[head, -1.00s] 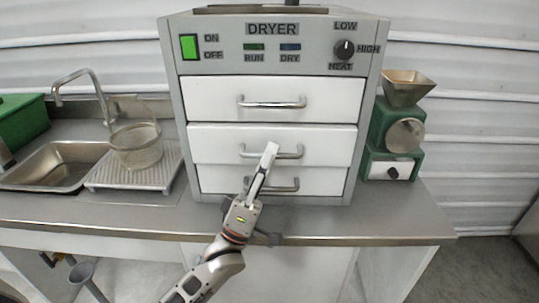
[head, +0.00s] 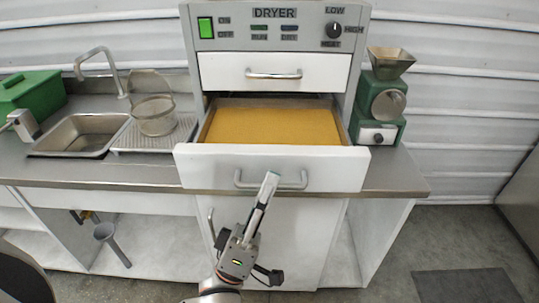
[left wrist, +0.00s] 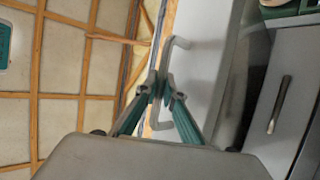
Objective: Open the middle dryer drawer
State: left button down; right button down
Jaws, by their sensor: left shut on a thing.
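The dryer (head: 275,13) stands on the counter with three stacked drawers. Its middle drawer (head: 330,168) is pulled well out toward me and overhangs the counter's front edge. A flat layer of yellow-orange material (head: 275,125) shows inside it. My left gripper (head: 270,184) is shut on the middle drawer's bar handle (head: 302,180). In the left wrist view, the fingers (left wrist: 165,92) close around the handle (left wrist: 182,43) in front of the white drawer face. The top drawer (head: 325,70) is closed. The bottom drawer is hidden behind the open one. My right gripper is not seen.
A green grinder-like machine (head: 381,101) stands to the right. The floor at right is open.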

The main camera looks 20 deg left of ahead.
pick_arm(q)
jog(key=s+d, duration=0.2)
jog(key=s, duration=0.4)
jog(key=shift+s, duration=0.4)
jog(key=c, duration=2.4)
grip_release()
jog(key=v, duration=1.2)
